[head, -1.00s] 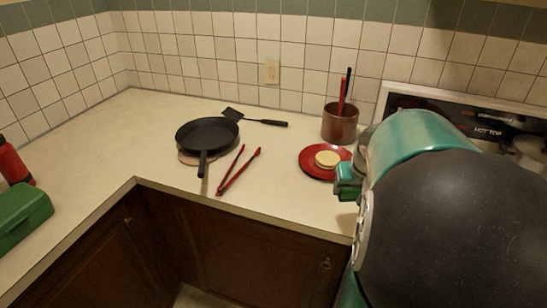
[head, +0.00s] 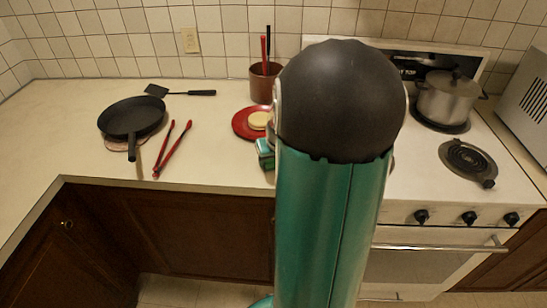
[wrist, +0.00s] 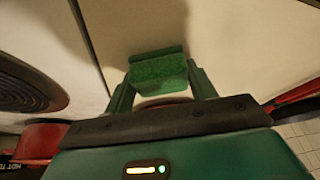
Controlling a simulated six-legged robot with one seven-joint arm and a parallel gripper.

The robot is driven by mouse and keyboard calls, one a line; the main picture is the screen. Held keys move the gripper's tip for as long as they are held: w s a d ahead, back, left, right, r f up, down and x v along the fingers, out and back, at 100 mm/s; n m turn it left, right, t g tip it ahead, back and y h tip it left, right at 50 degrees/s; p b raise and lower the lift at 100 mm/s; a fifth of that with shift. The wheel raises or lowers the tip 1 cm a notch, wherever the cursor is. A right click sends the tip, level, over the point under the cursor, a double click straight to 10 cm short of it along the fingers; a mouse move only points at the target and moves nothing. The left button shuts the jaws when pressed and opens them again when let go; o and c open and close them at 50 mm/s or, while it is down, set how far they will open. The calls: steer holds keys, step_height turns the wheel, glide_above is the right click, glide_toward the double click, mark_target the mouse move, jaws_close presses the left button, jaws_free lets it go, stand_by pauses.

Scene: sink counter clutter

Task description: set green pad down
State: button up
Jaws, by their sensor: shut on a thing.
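A green pad (wrist: 158,70) shows in the wrist view, held between the two fingers of my gripper (wrist: 158,82). The gripper is shut on it, and a pale surface lies beyond the pad. I cannot tell how far the pad is above that surface.
A red plate (head: 241,124) with a pale round item (head: 259,121) is left of my arm. A red-brown crock (head: 262,84) stands behind. A pan (head: 130,117), red tongs (head: 171,150) and a spatula (head: 180,92) lie left. A pot (head: 446,97) stands on the stove (head: 400,185).

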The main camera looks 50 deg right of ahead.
steer(key=o, duration=0.9)
steer(key=v, duration=1.2)
steer(key=s+a+r+n, duration=0.1)
steer(key=s+a+n, duration=0.1)
steer(key=a, duration=0.8)
steer(key=s+a+r+n+t+y, duration=0.1)
steer(key=s+a+r+n, duration=0.1)
steer(key=a, duration=0.8)
steer(key=s+a+r+n+y, duration=0.1)
steer(key=s+a, duration=0.1)
steer(key=a, duration=0.8)
steer(key=shift+a+r+n+t, duration=0.25)
steer(key=shift+r+n+t, duration=0.05)
steer(key=shift+r+n, duration=0.1)
